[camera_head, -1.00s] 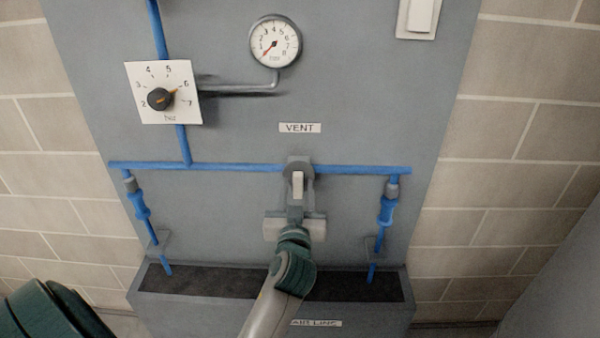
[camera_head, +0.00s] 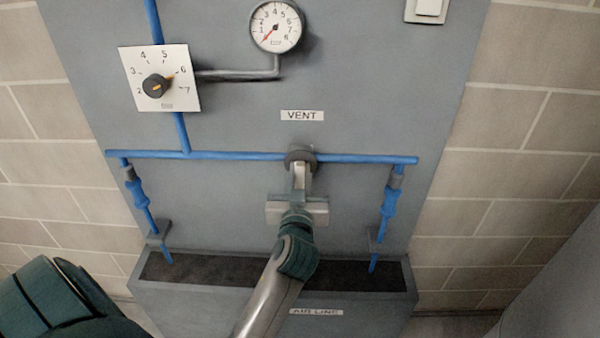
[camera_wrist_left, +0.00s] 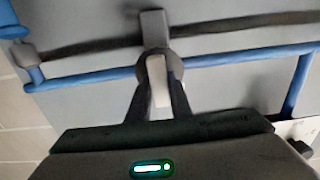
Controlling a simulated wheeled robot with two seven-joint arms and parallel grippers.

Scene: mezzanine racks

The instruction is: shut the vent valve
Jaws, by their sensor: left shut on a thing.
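The vent valve has a round grey hub (camera_head: 301,153) on the blue pipe, below the VENT label. Its pale lever (camera_wrist_left: 158,80) points down from the hub, across the line of the pipe. My left gripper (camera_head: 301,178) reaches up from below and is shut on the lever. In the left wrist view the dark fingers of my left gripper (camera_wrist_left: 159,95) stand on both sides of the lever, just short of the hub. The gripper partly hides the lever in the head view. My right gripper is out of view.
A pressure gauge (camera_head: 276,27) has its red needle low, at the left. A dial (camera_head: 155,86) stands left of it, a switch (camera_head: 430,9) at upper right. Blue hoses hang on both sides above a dark-topped ledge (camera_head: 210,274). The panel around the lever is clear.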

